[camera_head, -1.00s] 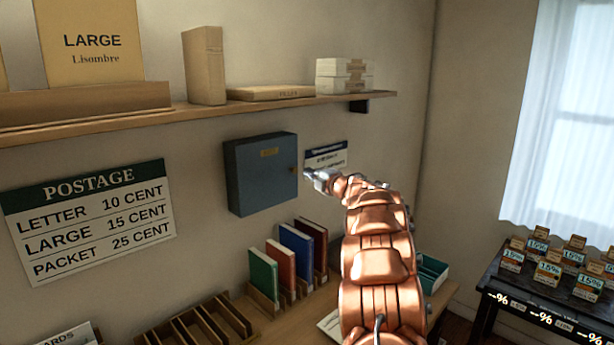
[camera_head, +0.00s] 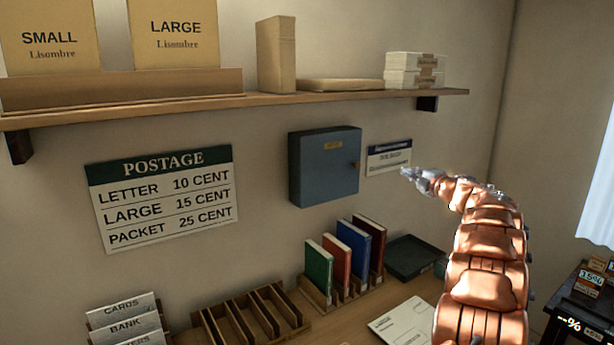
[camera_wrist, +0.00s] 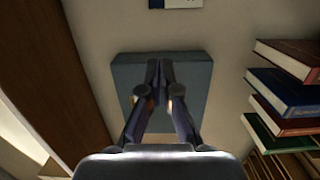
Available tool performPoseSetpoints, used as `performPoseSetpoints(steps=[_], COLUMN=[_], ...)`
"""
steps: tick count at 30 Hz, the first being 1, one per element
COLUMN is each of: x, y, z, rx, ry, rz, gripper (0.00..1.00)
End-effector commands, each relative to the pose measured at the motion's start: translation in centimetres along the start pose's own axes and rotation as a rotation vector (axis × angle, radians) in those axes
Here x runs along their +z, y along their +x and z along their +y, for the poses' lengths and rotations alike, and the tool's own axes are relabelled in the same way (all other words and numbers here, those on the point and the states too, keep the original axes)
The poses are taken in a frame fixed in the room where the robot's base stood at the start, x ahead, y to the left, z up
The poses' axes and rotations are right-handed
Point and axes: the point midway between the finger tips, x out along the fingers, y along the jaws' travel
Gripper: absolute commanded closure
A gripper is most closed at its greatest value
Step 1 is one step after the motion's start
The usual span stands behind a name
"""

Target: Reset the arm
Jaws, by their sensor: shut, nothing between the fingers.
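My gripper (camera_head: 408,174) is at the end of my copper-coloured arm, right of the blue-grey wall box (camera_head: 323,167) in the head view. The box door is closed, with a small knob at its right side. In the wrist view my gripper (camera_wrist: 160,64) has its two fingers together with nothing between them. The box (camera_wrist: 194,70) lies behind the fingers there, and they cover its middle. My arm is bent and raised above the desk.
A shelf (camera_head: 245,101) with boxes and packets runs above. Upright books (camera_head: 319,268), a wooden slotted rack (camera_head: 242,318), a dark tray (camera_head: 414,256) and a paper form (camera_head: 400,322) are on the desk below. A postage sign (camera_head: 165,197) hangs at left.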

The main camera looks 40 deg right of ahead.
Motion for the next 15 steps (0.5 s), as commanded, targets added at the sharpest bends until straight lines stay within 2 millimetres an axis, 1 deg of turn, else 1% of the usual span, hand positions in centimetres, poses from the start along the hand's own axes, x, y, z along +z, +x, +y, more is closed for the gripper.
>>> performPoseSetpoints(steps=[5, 8, 11, 15], x=[-0.1, -0.6, -1.7, -3.9], y=[0.1, 0.8, 2.0, 3.8], z=[0.1, 0.8, 2.2, 4.7], rx=[0.001, 0.007, 0.018, 0.035], ry=[0.002, 0.016, 0.051, 0.137], rz=[-0.002, -0.022, -0.069, -0.174], gripper=[1.00, 1.00, 1.00, 1.00])
